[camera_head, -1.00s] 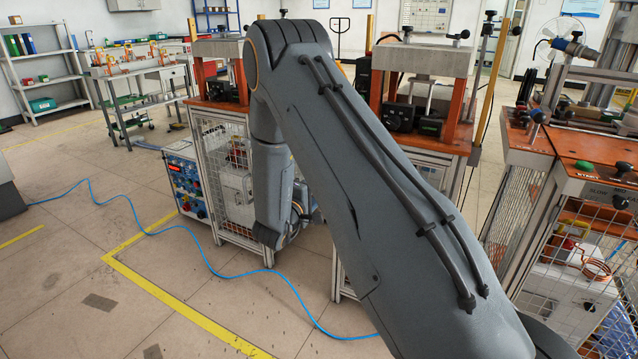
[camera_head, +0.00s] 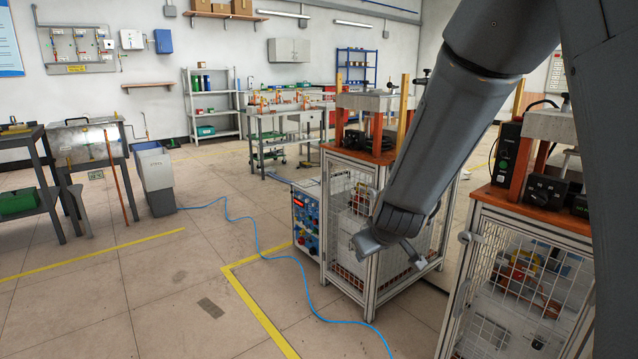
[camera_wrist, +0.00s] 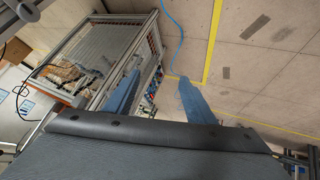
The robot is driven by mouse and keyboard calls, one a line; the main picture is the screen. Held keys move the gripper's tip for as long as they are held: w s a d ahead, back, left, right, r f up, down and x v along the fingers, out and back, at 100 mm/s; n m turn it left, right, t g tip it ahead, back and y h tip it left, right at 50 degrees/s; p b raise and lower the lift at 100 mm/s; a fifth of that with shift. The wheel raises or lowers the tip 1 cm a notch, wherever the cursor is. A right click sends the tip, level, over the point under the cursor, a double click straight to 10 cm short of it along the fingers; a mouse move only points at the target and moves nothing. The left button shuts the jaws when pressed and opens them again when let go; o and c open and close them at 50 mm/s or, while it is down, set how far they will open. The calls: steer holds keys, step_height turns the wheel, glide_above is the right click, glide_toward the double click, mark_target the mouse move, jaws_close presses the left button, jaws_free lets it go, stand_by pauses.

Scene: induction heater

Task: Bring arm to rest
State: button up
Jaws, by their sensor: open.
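My gripper (camera_wrist: 158,92) shows in the wrist view as two blue fingers, spread apart with nothing between them. Beyond the fingers are the tiled floor and a mesh-sided metal frame. In the head view my grey arm comes down from the upper right. Its forearm hangs and slants down to the left, and its lower end is in front of the middle mesh cabinet (camera_head: 341,212). The fingers cannot be made out clearly there.
A second mesh cabinet (camera_head: 522,275) stands close at the right. A control box (camera_head: 306,221) sits beside the middle cabinet. A blue cable (camera_head: 262,246) and yellow tape (camera_head: 256,309) run across open floor. A grey bin (camera_head: 155,180) and benches stand at left.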

steer(key=s+r+m+g, duration=0.2)
steer(key=s+g, duration=0.2)
steer(key=s, duration=1.2)
steer(key=s+r+m+g, duration=0.15)
steer(key=s+g, duration=0.25)
steer(key=s, duration=1.2)
steer(key=d+r+m+p, duration=0.1)
steer(key=d+r+p, duration=0.4)
steer(key=p, duration=0.8)
steer(key=shift+d+r, duration=0.35)
steer(key=shift+r, duration=0.6)
steer(key=shift+m, duration=0.25)
steer(key=shift+c, duration=0.3)
